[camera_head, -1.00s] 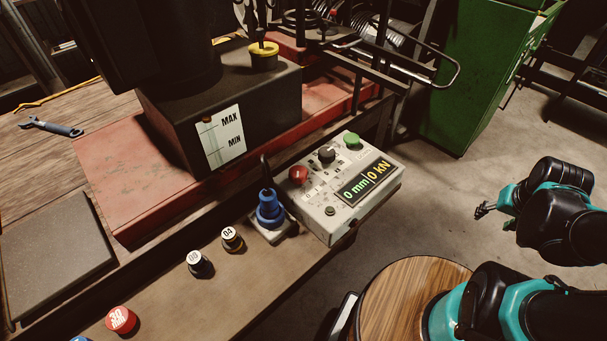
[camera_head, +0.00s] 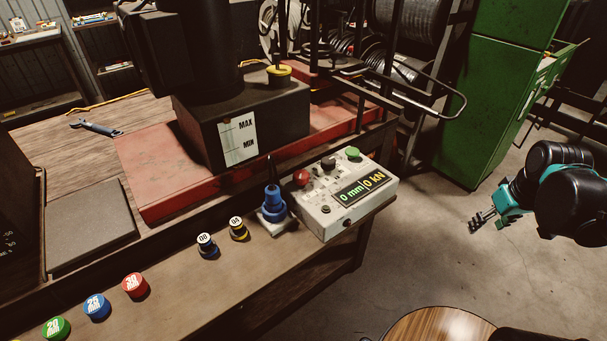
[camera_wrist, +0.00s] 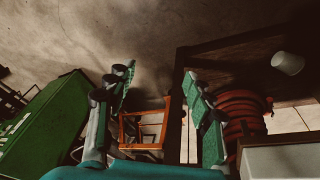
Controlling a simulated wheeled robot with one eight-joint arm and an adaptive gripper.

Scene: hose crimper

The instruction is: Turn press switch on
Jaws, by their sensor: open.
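The press control box (camera_head: 345,200) is light grey and sits at the right end of the bench. It has a red knob (camera_head: 301,177), a black knob (camera_head: 328,163), a green button (camera_head: 353,153) and a lit display (camera_head: 363,189) reading "0 mm 0 kN". I cannot tell which control is the press switch. My gripper (camera_head: 480,222) is to the right of the box, over open floor, apart from everything. In the wrist view my gripper (camera_wrist: 160,95) is open with nothing between its fingers.
A blue plug-like piece (camera_head: 273,203) stands left of the box. Several coloured caps, one red (camera_head: 135,285), line the bench front. The press base (camera_head: 240,130) is behind. A green cabinet (camera_head: 490,90) stands at back right. A round wooden top (camera_head: 440,327) is below. The floor between is clear.

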